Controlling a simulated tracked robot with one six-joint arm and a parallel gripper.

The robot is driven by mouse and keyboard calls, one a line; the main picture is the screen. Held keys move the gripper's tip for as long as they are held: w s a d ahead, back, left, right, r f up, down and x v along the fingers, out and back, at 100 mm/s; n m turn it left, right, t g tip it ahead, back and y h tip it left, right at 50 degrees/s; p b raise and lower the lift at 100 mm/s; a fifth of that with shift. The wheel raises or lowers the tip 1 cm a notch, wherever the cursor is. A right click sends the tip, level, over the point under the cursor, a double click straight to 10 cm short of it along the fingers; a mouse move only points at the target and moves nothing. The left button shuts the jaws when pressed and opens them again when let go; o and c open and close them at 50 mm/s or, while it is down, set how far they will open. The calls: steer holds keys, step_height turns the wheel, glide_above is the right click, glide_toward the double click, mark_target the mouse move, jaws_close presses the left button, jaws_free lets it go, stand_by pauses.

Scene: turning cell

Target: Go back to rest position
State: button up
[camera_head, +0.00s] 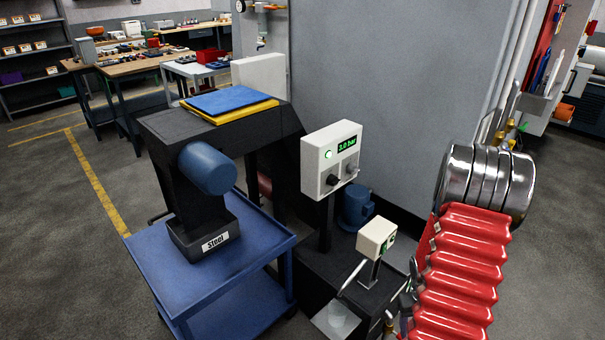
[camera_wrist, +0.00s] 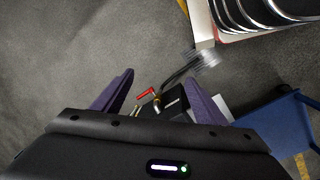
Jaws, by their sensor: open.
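My gripper (camera_wrist: 160,92) shows in the wrist view with its two purple fingers spread wide apart. It is open, and nothing is held between the fingers. Beyond the gap a small red lever (camera_wrist: 147,93) with brass fittings and dark equipment shows lower down, apart from the fingers. The gripper is not visible in the head view.
A blue cart (camera_head: 258,243) carries a dark bin labelled Steel (camera_head: 195,240). A blue cylinder (camera_head: 207,168) juts out above it. A big grey cabinet (camera_head: 395,85) stands behind. Floor at left is clear.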

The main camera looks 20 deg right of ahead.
steer(key=w+a+r+n+t+y, duration=0.1)
steer(key=a+r+n+t, duration=0.4)
steer(key=a+r, duration=3.2)
steer(key=shift+w+a+r+t, duration=0.25)
steer(key=shift+w+r+t, duration=0.3)
steer(key=shift+r+t, duration=0.45)
